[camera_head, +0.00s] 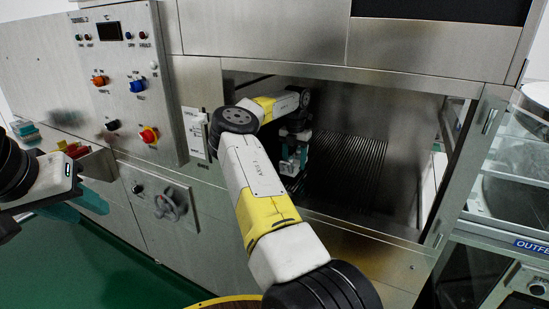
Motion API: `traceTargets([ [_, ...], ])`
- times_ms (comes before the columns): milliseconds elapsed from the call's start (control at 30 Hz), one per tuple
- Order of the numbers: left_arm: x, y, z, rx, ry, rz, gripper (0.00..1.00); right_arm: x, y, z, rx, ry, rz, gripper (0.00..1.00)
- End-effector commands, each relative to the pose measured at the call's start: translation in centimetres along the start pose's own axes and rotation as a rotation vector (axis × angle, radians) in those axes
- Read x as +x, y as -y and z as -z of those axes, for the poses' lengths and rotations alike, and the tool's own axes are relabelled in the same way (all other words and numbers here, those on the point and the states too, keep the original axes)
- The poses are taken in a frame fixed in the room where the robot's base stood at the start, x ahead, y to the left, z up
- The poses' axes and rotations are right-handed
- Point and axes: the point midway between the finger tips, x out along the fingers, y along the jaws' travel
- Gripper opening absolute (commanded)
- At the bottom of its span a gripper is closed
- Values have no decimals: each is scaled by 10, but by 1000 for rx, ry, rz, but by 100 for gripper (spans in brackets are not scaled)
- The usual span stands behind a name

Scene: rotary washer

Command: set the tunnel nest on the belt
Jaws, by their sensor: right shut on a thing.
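My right arm crosses the middle of the view and reaches through the washer's opening. My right gripper (292,168) points down inside, over the left part of the dark ribbed belt (348,165). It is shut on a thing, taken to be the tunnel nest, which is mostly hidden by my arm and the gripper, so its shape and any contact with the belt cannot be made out. My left gripper (78,207) is at the left, outside the washer, with its teal fingers apart and nothing seen between them.
The opening has a metal frame (340,72) above and a side post (465,165) at the right. A control panel (125,75) with knobs is left of the opening. A round yellow-rimmed surface (225,303) shows at the bottom. The belt's right part looks clear.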

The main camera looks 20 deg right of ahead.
Motion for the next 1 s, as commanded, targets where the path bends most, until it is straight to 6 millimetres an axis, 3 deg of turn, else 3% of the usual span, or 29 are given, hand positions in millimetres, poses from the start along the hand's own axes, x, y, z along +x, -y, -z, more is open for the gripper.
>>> traceTargets([
  [567,0,0,0,0,0,0,36,12,0,0,0,0,0,5],
  [600,0,0,0,0,0,0,36,12,0,0,0,0,1,55],
  [700,0,0,0,0,0,0,36,12,0,0,0,0,1,75],
  [1000,0,0,0,0,0,0,36,12,0,0,0,0,0,75],
])
